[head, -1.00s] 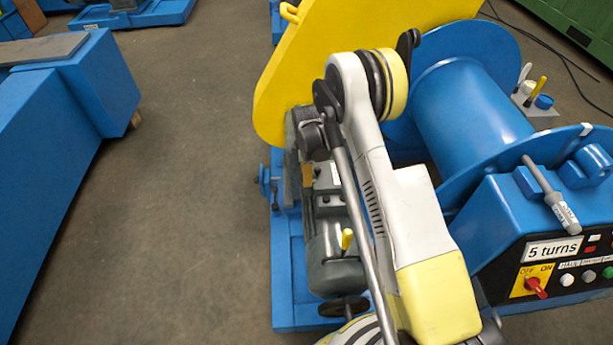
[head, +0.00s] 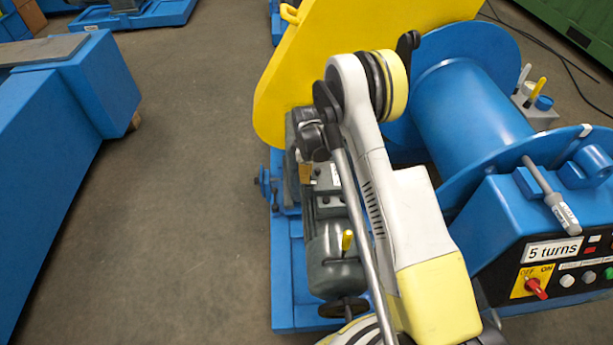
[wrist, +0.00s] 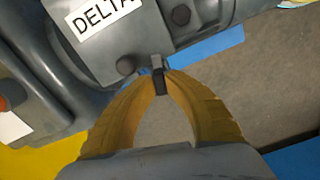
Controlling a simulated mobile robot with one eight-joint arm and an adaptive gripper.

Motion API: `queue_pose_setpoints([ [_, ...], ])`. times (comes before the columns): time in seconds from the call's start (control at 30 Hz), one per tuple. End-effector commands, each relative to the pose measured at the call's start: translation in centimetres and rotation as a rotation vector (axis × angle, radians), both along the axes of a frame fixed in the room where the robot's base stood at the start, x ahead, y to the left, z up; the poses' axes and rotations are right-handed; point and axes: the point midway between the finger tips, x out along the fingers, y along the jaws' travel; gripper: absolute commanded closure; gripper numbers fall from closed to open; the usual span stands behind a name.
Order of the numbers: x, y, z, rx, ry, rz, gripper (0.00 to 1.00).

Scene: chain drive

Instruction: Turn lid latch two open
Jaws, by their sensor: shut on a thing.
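The dark lid latch (wrist: 158,78) is a small narrow tab at the edge of a grey motor housing with a white DELTA label (wrist: 103,18) in the wrist view. My gripper (wrist: 159,73) has its two orange fingertips closed on this tab. In the head view the grey motor (head: 330,250) stands on the blue base frame. My gripper's orange fingers (head: 305,172) are beside its upper end, partly hidden by my arm. The latch cannot be made out in the head view. A round dark bolt or knob (wrist: 126,65) sits left of the latch.
A yellow guard (head: 300,75) rises behind my gripper. A blue drum (head: 470,110) and a control box with a "5 turns" label (head: 553,251) stand to the right. Open floor (head: 180,180) lies to the left.

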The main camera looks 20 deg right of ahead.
Motion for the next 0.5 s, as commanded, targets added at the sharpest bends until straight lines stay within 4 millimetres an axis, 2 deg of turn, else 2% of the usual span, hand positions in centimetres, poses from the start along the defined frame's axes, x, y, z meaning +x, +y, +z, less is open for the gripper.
queue_pose_setpoints([
  [0.5, 0.15, -0.16, -0.05, 0.001, 0.001, -0.487, 1.00],
])
